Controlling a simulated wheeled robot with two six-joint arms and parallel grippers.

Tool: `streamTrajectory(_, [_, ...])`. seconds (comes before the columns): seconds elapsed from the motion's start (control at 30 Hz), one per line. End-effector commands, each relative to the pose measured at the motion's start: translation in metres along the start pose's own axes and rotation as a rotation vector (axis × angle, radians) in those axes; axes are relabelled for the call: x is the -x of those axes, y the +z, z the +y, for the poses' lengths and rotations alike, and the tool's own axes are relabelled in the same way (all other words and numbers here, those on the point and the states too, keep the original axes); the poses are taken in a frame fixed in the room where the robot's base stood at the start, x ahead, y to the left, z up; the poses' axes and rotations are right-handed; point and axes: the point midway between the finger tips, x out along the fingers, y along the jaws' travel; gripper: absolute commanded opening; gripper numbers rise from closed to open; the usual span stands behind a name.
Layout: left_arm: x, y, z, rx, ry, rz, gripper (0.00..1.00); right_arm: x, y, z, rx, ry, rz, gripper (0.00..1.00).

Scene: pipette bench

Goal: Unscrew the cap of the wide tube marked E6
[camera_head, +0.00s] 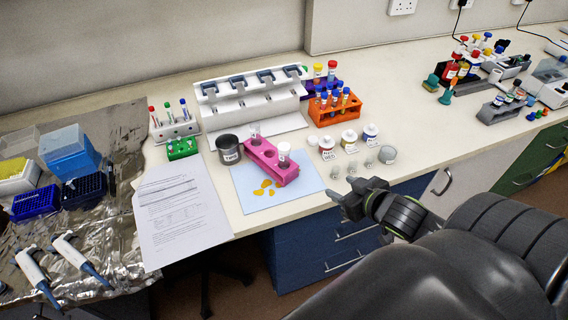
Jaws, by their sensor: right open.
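A pink rack (262,158) stands on a light blue mat on the bench. A wide tube with a white cap (284,150) stands upright in its right end. Another wide tube (255,133) stands in its back left end. No marking E6 is legible on either tube at this size. My right gripper (338,201) is open and empty near the bench's front edge, to the right of the mat and apart from the rack. My left gripper is not in view.
A dark cup (229,149) stands left of the rack, and orange pieces (264,187) lie on the mat (300,192). An orange tube rack (334,110) and small labelled bottles (327,147) stand to the right. Papers (180,215) lie at left. Small glass beakers stand near the gripper.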

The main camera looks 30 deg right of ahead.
Motion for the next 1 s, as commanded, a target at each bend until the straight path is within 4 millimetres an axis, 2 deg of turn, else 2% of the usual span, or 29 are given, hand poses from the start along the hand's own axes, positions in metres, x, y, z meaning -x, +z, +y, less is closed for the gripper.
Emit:
streamTrajectory(0.03, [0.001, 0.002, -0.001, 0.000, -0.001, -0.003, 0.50, 0.009, -0.022, -0.005, 0.012, -0.045, 0.049, 0.51])
streamTrajectory(0.1, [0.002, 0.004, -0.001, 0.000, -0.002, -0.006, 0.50, 0.019, -0.043, -0.015, 0.009, -0.103, 0.100, 0.51])
streamTrajectory(0.2, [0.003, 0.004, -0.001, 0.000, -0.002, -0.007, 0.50, 0.030, -0.061, -0.025, 0.005, -0.163, 0.144, 0.51])
streamTrajectory(0.37, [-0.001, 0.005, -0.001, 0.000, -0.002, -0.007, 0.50, 0.031, -0.073, -0.034, -0.003, -0.203, 0.171, 0.51])
streamTrajectory(0.7, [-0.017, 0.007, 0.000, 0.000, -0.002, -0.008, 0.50, -0.014, -0.081, -0.043, -0.006, -0.204, 0.175, 0.51])
streamTrajectory(1.0, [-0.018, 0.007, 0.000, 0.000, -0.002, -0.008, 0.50, -0.062, -0.091, -0.054, -0.007, -0.205, 0.172, 0.51])
